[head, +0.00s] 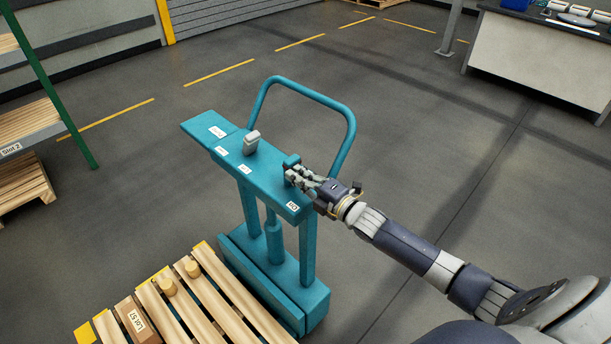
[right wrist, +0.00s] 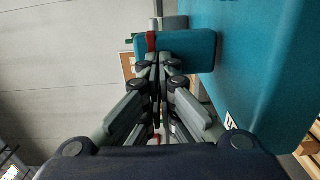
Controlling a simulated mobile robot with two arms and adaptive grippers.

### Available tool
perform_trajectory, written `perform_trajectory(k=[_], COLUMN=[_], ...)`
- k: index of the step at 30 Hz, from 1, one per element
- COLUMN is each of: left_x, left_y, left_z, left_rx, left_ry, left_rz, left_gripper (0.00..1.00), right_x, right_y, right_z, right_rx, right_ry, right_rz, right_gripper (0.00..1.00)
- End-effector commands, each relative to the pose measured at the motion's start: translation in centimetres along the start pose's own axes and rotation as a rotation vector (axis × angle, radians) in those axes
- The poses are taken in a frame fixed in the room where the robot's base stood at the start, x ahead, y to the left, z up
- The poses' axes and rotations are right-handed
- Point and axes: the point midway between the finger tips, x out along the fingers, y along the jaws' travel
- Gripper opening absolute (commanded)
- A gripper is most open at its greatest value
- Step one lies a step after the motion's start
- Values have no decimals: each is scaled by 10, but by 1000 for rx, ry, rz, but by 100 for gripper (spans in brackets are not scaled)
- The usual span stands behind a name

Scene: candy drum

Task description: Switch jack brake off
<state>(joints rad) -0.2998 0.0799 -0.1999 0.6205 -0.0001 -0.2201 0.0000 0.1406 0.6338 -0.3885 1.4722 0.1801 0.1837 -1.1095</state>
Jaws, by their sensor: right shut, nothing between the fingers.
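A teal jack (head: 277,267) stands on the floor beside a pallet, with a hooped handle and a narrow top panel (head: 232,150). A grey lever (head: 251,141) stands on the panel, left of my right gripper. A small teal block (head: 291,161) rises near the panel's right end. My right gripper (head: 290,174) is shut and empty, its fingertips close to this block. In the right wrist view, the fingertips (right wrist: 158,62) overlap the teal block (right wrist: 200,48); I cannot tell if they touch. Small white labels lie on the panel, too small to read surely. My left gripper is out of view.
A slatted wooden pallet (head: 158,312) with small wooden pegs stands at the front left. A shelf rack with a green post (head: 55,93) is at the left. A white-fronted table (head: 540,57) is at the far right. The floor behind the jack is clear.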

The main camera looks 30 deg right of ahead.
Motion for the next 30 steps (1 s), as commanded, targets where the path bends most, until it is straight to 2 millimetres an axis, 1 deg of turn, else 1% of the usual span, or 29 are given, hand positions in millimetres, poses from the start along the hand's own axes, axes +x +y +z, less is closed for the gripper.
perform_trajectory(k=[1, 4, 15, 22, 30], left_x=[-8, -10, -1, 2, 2], left_y=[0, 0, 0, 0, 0], left_z=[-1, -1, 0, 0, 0], left_rx=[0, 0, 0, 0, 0], left_ry=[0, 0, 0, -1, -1], left_rz=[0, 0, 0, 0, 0], left_gripper=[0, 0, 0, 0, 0], right_x=[3, 10, 30, 36, 38], right_y=[6, 6, 8, 9, 10], right_z=[0, 0, 0, 0, 0], right_rx=[-2, 1, -1, -1, 0], right_ry=[1, 0, 1, 1, 1], right_rz=[-27, -20, -18, -18, -17], right_gripper=[0, 0, 0, 0, 0])
